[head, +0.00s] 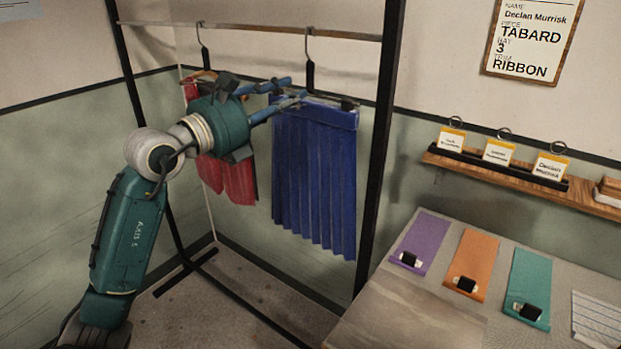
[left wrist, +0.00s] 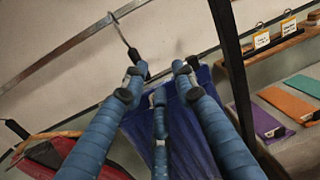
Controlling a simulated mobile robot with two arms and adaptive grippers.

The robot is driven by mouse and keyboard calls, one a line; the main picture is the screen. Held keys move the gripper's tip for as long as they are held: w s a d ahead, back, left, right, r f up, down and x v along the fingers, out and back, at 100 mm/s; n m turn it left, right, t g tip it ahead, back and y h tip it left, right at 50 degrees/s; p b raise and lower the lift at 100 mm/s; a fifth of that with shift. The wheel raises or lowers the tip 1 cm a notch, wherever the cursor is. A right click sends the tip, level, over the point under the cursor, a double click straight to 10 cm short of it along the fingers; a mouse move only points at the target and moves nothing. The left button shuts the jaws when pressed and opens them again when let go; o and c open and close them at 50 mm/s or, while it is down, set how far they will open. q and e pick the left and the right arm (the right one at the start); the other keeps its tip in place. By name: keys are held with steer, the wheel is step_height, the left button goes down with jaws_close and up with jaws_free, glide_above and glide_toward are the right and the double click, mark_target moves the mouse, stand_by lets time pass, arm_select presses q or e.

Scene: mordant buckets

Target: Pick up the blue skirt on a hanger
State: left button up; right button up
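The blue pleated skirt (head: 315,175) hangs from a black-necked hanger (head: 310,75) on the rack's rail; its top edge shows a black clip at the right. My left gripper (head: 297,90) reaches in from the left, its fingers at the skirt's top edge, near the base of the hanger neck. In the left wrist view my blue fingers (left wrist: 157,80) are spread apart, with the hanger neck (left wrist: 134,57) just beyond the left fingertip and the skirt (left wrist: 185,125) behind them. I cannot tell whether any finger touches the hanger. My right gripper is not in view.
A red garment (head: 240,178) hangs left of the skirt, partly behind my left gripper. The rack's dark upright (head: 378,150) stands close right of the skirt. A table (head: 400,310) with purple, orange and teal cloth strips is at the right, below a shelf (head: 590,203) with name cards.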

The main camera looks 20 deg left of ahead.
arm_select(q)
steer(key=w+a+y, duration=0.1)
steer(key=a+y, duration=0.1)
steer(key=a, duration=0.1)
steer(key=p, duration=0.2)
glide_toward(306, 78)
steer(key=x, duration=0.3)
steer(key=shift+d+r, duration=0.1)
steer(key=shift+w+d+p, duration=0.15)
steer(key=shift+w+p, duration=0.25)
steer(key=shift+w, duration=0.1)
steer(key=p+x, duration=0.2)
steer(key=x, duration=0.2)
steer(key=shift+w, duration=0.15)
steer(key=shift+w+f, duration=0.15)
steer(key=shift+f, duration=0.15)
jaws_close()
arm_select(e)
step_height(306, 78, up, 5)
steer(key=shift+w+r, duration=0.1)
arm_select(q)
steer(key=shift+r, duration=0.15)
